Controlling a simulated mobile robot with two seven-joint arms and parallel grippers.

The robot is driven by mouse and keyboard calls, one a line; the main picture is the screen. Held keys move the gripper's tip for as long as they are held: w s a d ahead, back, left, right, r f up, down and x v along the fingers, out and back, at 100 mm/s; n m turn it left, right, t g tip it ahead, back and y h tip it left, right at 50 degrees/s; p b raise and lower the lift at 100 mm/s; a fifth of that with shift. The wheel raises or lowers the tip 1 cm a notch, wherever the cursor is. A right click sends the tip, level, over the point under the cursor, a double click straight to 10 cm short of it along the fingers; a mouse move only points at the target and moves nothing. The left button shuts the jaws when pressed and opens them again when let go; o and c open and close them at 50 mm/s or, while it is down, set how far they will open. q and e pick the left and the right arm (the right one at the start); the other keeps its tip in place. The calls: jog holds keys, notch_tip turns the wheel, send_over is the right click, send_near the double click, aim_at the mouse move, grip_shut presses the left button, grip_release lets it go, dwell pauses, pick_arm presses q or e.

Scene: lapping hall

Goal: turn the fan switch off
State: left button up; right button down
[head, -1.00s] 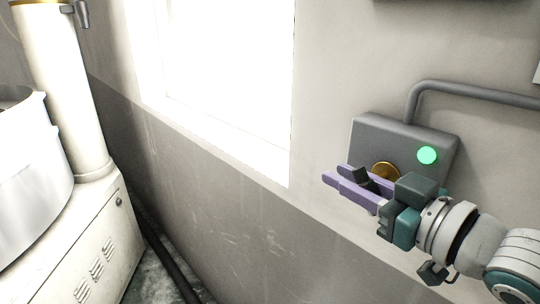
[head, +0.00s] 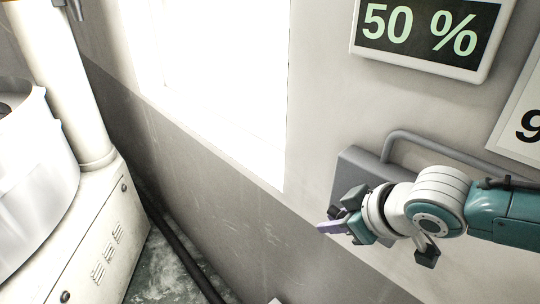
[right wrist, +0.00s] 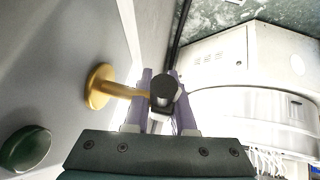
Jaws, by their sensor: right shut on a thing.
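The fan switch is on a grey wall box (head: 349,170), partly hidden behind my right arm in the head view. In the right wrist view its yellow round base (right wrist: 98,87) carries a yellow stem with a black knob (right wrist: 163,86). My right gripper (right wrist: 161,88) has its purple fingers on either side of the stem and knob, shut on the switch lever. In the head view the right gripper (head: 326,228) is in front of the box's lower part. A round green lamp (right wrist: 26,149) on the box looks dark in the right wrist view. My left gripper is not in view.
A display reading 50 % (head: 423,30) hangs above the box, with a white sign (head: 522,125) to its right. A grey conduit (head: 440,150) runs from the box. A white machine (head: 100,240) stands at the left, apart from the wall.

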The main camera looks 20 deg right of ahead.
jog(key=shift+s+f+g+p, duration=0.1)
jog(key=shift+g+p, duration=0.2)
jog(key=shift+g, duration=0.4)
jog(key=shift+f+h, duration=0.1)
jog(key=shift+h, duration=0.2)
jog(key=shift+d, duration=0.1)
jog(key=c, duration=0.8)
grip_release()
jog(key=shift+o, duration=0.2)
jog(key=shift+s, duration=0.1)
jog(key=v, duration=1)
